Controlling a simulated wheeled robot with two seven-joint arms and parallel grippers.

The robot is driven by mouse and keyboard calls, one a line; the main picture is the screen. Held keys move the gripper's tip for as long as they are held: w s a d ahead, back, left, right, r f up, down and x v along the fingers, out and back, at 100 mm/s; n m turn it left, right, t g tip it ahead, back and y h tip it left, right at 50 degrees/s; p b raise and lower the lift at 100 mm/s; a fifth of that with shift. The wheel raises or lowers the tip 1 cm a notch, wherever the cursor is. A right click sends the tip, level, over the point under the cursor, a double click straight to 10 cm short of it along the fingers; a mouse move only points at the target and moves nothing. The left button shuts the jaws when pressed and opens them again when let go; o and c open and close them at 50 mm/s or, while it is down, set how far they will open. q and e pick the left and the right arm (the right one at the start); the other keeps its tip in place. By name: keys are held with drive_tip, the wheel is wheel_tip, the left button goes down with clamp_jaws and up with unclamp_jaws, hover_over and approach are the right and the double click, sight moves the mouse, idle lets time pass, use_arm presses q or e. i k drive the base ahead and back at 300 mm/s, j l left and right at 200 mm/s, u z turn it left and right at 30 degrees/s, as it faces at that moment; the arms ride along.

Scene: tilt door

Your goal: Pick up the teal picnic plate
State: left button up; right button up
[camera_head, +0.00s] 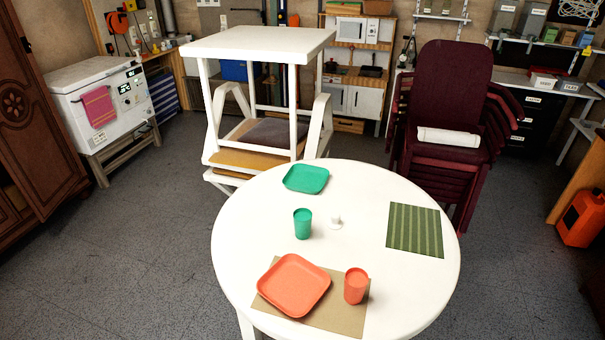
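The teal picnic plate (306,179) is a rounded square with a raised rim. It lies flat and empty near the far left edge of the round white table (401,305). A teal cup (303,224) stands upright closer to me, apart from the plate. Neither of my grippers shows in the head view, so nothing of mine is seen touching the plate.
An orange plate (293,286) lies on a tan placemat (325,312), with an orange cup (356,286) to its right. A small white object (336,222) stands mid-table. A green striped placemat (415,230) lies right. White furniture (258,44) and stacked maroon chairs (450,90) stand behind.

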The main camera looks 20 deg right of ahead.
sight(308, 179)
drive_tip(key=i+j+u, duration=0.3)
drive_tip(key=u, duration=0.15)
drive_tip(key=i+j+u, duration=0.2)
drive_tip(key=i+u, duration=0.25)
drive_tip(key=i+j+u, duration=0.1)
drive_tip(key=i+u, duration=0.2)
drive_tip(key=u, duration=0.15)
drive_tip(key=i+j+u, duration=0.15)
drive_tip(key=i, duration=0.7)
drive_tip(key=i+z, duration=0.25)
drive_tip(key=z, duration=0.15)
drive_tip(key=i+z, duration=0.55)
drive_tip(key=z, duration=0.25)
drive_tip(key=i+j+z, duration=0.25)
drive_tip(key=z, duration=0.15)
